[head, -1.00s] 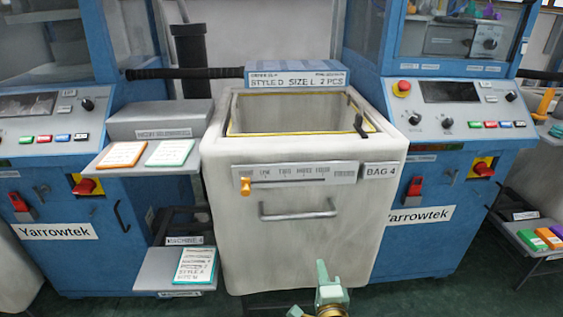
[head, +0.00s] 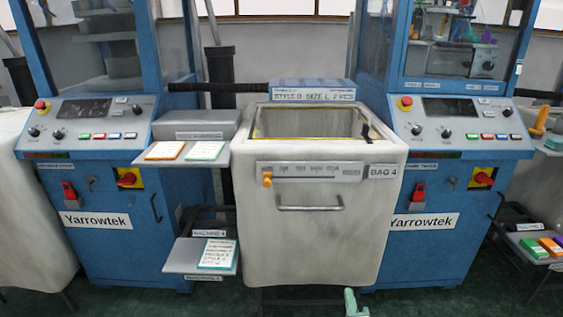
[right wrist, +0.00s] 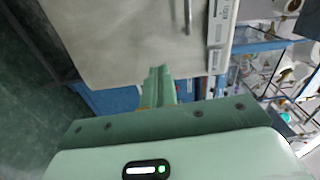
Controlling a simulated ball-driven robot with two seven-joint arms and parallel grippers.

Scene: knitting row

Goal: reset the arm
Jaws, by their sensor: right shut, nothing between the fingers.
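My right gripper (head: 355,301) shows at the bottom edge of the head view, pale green, in front of and below the white bag bin (head: 320,235) marked "BAG 4". In the right wrist view its fingers (right wrist: 158,88) are together with nothing between them, and the bin's pale wall is beyond them. The fingers look apart from the bin, but the exact gap is hard to tell. My left gripper is in neither view.
Two blue Yarrowtek machines (head: 112,250) flank the bin. A shelf with orange and teal cards (head: 205,150) and a lower shelf with a card (head: 217,253) stick out at its left. A bin handle (head: 310,207) faces me. Green floor (head: 300,297) shows in front.

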